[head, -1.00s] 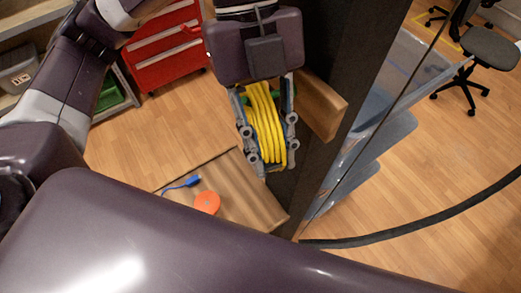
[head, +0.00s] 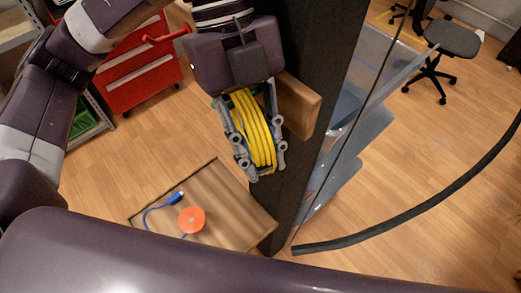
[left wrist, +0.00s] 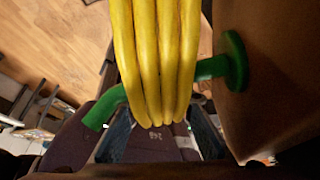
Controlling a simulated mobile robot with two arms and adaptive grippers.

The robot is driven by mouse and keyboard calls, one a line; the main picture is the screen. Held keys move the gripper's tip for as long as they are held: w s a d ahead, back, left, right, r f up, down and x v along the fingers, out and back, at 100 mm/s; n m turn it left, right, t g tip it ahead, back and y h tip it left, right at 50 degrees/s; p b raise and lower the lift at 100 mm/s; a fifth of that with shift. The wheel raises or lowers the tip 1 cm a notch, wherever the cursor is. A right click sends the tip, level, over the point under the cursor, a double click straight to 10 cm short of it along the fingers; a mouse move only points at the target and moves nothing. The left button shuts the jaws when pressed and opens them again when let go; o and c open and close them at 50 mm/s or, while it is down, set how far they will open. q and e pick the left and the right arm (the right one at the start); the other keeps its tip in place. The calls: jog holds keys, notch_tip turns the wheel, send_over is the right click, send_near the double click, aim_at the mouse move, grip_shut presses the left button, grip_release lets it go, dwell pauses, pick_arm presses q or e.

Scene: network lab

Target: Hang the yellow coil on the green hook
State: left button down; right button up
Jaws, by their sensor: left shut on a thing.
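The yellow coil (head: 255,130) is between the fingers of my left gripper (head: 260,165), which is shut on it. The coil's strands run lengthwise between the fingers, and it also fills the middle of the left wrist view (left wrist: 158,55). The green hook (left wrist: 100,108) shows on both sides of the coil there, with its round base on the brown wooden block (left wrist: 270,70) at the right. The coil covers the hook's middle, so I cannot tell whether the hook passes through the loop. In the head view only a bit of green shows beside the coil. My right gripper is out of view.
The wooden block (head: 298,105) sits on a dark upright panel (head: 325,60) right of my gripper. Below is a wooden surface (head: 225,200) with an orange disc (head: 191,220) and a blue cable (head: 160,205). A red drawer cabinet (head: 140,75) stands at upper left. Clear bins are behind the panel.

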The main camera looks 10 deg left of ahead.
pick_arm(q)
jog(key=shift+s+f, duration=0.1)
jog(key=shift+f, duration=0.15)
jog(key=c, duration=1.6)
grip_release()
jog(key=shift+r, duration=0.1)
jog(key=shift+d+r, duration=0.1)
jog(key=shift+r, duration=0.1)
notch_tip(320, 180, up, 10)
jog(key=shift+f, duration=0.25)
